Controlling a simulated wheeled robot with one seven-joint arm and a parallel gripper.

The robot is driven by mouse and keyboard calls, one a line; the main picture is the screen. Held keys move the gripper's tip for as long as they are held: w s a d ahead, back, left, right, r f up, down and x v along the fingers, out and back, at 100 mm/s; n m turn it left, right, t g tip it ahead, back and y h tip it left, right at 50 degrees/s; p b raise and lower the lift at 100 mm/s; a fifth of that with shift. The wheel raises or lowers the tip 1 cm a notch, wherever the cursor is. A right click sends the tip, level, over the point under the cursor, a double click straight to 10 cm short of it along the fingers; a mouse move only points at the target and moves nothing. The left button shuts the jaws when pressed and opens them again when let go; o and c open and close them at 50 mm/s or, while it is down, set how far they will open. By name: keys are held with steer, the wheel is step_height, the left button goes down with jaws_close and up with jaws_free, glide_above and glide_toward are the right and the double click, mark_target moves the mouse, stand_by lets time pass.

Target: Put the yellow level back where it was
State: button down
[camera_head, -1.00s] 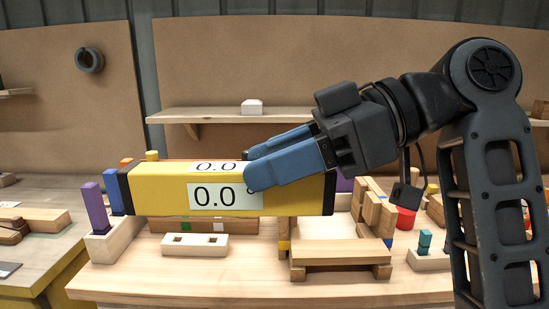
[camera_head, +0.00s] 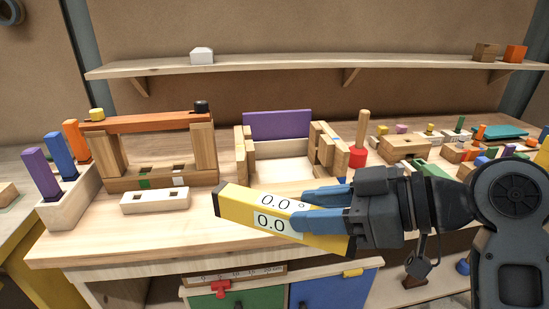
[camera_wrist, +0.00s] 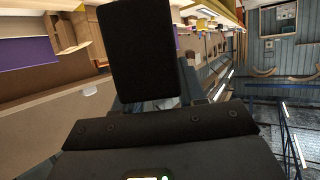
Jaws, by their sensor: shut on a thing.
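The yellow level (camera_head: 240,206) is a long yellow bar with black ends and white displays reading 0.0. My gripper (camera_head: 299,209) has its blue fingers shut on it, toward its right part. In the head view the level is held in front of the bench top's front edge, tilted with its left end higher. Part of it is hidden behind the fingers. In the wrist view a dark rectangular face (camera_wrist: 145,50) fills the upper middle; it looks like the level's black end.
The bench top (camera_head: 100,245) holds a white block with two holes (camera_head: 154,200), a holder with coloured pegs (camera_head: 68,205), an orange bar on posts (camera_head: 150,122) and a purple-backed wooden frame (camera_head: 277,124). A wall shelf (camera_head: 260,66) runs behind, mostly bare. Green and blue fronts (camera_head: 335,288) lie below.

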steer(key=w+d+f+m+t+h, duration=0.2)
steer(key=d+f+m+t+h, duration=0.2)
steer(key=d+f, duration=0.5)
steer(key=w+d+f+m+t+h, duration=0.2)
steer(key=d+f+m+t+h, duration=0.2)
steer(key=d+f, duration=0.5)
step_height(320, 180, down, 8)
steer(key=m, duration=0.2)
steer(key=shift+m+t+h, duration=0.4)
steer(key=shift+w+d, duration=0.1)
